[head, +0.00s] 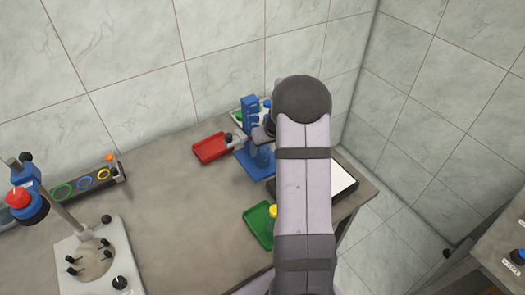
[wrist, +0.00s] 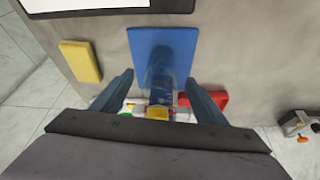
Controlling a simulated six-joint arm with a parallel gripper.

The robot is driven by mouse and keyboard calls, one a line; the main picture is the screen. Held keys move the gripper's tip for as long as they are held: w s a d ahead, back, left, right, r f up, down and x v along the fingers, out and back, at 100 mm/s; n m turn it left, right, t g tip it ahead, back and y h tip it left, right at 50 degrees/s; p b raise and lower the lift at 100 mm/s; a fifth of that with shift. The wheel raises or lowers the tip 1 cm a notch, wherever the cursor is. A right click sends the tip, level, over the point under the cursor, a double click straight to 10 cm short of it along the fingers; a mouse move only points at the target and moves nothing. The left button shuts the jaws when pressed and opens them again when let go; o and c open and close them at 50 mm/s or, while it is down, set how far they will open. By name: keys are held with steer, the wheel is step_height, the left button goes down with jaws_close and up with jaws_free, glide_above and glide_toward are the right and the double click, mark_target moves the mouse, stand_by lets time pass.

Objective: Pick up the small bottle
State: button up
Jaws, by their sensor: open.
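A clear, bluish shape that looks like a small bottle (head: 263,158) stands on the base of the blue stand (head: 250,118) in the head view; its outline is faint. In the wrist view glassy highlights (wrist: 160,76) show over the blue base plate (wrist: 178,42). My gripper (wrist: 159,78) is open, with one finger on each side of that spot and nothing visibly clamped. I cannot tell whether the fingers touch anything. Another small container with a yellow cap (head: 273,211) stands at the green tray (head: 258,232), partly beside my arm.
A red tray (head: 209,149) lies left of the stand. A white-topped panel (head: 343,179) is right of my arm. The table's middle left is clear.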

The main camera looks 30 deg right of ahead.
mark_target(263, 151)
steer(key=shift+w+p+x, duration=0.15)
steer(key=shift+p+x, duration=0.4)
steer(key=shift+x, duration=0.35)
steer(key=shift+w+p+x, duration=0.15)
steer(key=shift+p+x, duration=0.4)
steer(key=shift+x, duration=0.35)
steer(key=shift+w+f, duration=0.3)
steer(key=shift+f, duration=0.3)
steer(key=shift+c, duration=0.4)
steer(key=shift+r, duration=0.1)
steer(key=c, duration=1.4)
steer(key=shift+o, duration=0.2)
